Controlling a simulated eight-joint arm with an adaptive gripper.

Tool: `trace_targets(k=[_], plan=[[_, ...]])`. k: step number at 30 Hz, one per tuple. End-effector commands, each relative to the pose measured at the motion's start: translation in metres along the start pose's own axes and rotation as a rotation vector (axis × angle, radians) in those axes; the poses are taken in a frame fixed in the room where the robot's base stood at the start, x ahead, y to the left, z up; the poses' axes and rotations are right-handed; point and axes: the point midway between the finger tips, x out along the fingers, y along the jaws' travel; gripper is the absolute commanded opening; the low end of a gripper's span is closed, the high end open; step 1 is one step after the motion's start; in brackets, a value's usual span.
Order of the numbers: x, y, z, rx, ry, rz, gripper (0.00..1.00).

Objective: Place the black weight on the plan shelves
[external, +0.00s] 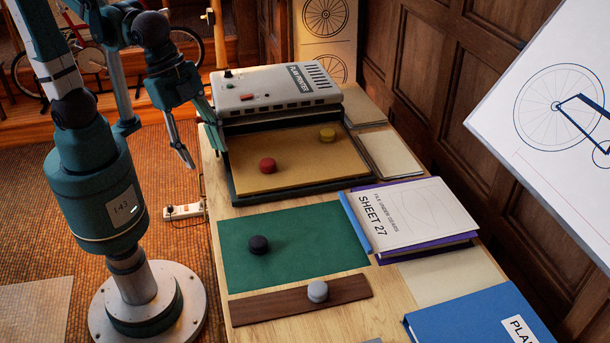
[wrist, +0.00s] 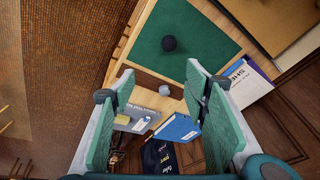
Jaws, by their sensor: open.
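The black weight (external: 259,245) is a small round knob standing on the green mat (external: 315,262). It also shows in the wrist view (wrist: 169,43), beyond my fingertips and near the upper middle. My gripper (external: 207,158) is open and empty, raised beside the left front of the plan printer. In the wrist view its two fingers (wrist: 159,68) are spread wide with nothing between them at the tips. I cannot pick out the plan shelves with certainty in either view.
A grey weight (external: 317,291) stands on a dark wooden strip (external: 270,305). Red (external: 267,166) and yellow (external: 327,135) weights sit on the plan printer's tan bed (external: 295,172). A Sheet 27 book (external: 415,213) and blue binder (external: 465,317) lie right. The mat around the black weight is clear.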

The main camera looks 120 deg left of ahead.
Motion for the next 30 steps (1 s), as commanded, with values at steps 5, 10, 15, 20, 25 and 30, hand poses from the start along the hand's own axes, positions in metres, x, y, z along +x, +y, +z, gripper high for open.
trace_targets(k=[5, 10, 15, 20, 25, 30], plan=[[-0.018, 0.007, 0.015, -0.042, 0.054, -0.007, 0.45], [-0.032, 0.014, 0.028, -0.085, 0.105, -0.012, 0.45], [-0.044, 0.021, 0.042, -0.127, 0.156, -0.014, 0.45], [-0.054, 0.027, 0.055, -0.166, 0.206, -0.013, 0.45], [-0.062, 0.033, 0.068, -0.208, 0.255, -0.010, 0.45], [-0.067, 0.038, 0.077, -0.240, 0.294, -0.007, 0.45]])
